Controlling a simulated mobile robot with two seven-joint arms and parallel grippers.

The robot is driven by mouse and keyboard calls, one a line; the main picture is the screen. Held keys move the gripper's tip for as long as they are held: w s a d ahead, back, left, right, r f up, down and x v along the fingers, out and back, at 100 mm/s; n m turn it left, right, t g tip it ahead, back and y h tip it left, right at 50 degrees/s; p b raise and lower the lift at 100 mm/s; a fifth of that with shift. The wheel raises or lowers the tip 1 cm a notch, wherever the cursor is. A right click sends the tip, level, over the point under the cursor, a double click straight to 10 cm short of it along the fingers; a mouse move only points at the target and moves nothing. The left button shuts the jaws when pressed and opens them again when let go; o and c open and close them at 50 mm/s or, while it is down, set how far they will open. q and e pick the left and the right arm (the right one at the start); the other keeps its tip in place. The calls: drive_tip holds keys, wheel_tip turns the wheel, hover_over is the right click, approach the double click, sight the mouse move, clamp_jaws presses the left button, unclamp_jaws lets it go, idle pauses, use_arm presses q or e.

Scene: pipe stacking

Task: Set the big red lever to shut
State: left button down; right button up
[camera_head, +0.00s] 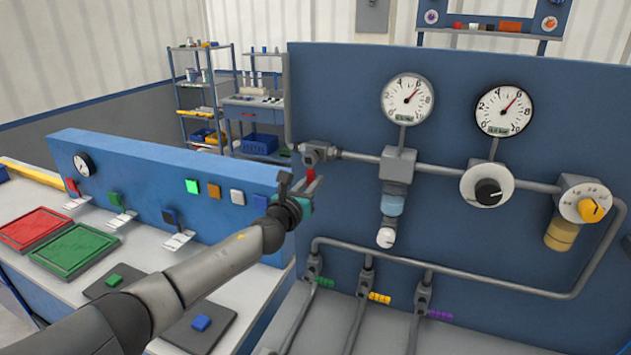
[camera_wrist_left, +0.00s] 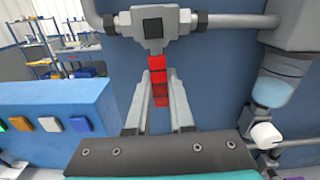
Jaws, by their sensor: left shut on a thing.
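The big red lever (camera_wrist_left: 157,75) hangs downward from a grey valve body (camera_wrist_left: 152,27) on the pipe, as the left wrist view shows. In the head view the lever (camera_head: 310,176) shows as a small red piece under the valve (camera_head: 318,153), partly hidden by my gripper. My left gripper (camera_wrist_left: 159,98) is shut on the lever, with one finger on each side of its lower part. In the head view my left gripper (camera_head: 308,188) reaches in from the left, just below the valve. My right gripper is not in view.
A blue panel (camera_head: 340,85) carries pipes, gauges (camera_head: 407,99), a black knob (camera_head: 488,192) and a yellow knob (camera_head: 591,210). Smaller valves with coloured handles (camera_head: 379,298) sit below. At left, a blue console (camera_head: 150,170) has buttons and small levers, with red and green trays (camera_head: 75,250) before it.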

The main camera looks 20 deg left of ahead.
use_arm(q)
drive_tip(key=shift+a+m, duration=0.25)
drive_tip(key=shift+m, duration=0.15)
drive_tip(key=c, duration=0.8)
unclamp_jaws()
drive_tip(key=shift+s, duration=0.15)
drive_tip(key=shift+s, duration=0.25)
drive_tip(key=s, duration=1.4)
drive_tip(key=shift+s+a+p, duration=0.25)
drive_tip(key=shift+p, duration=0.1)
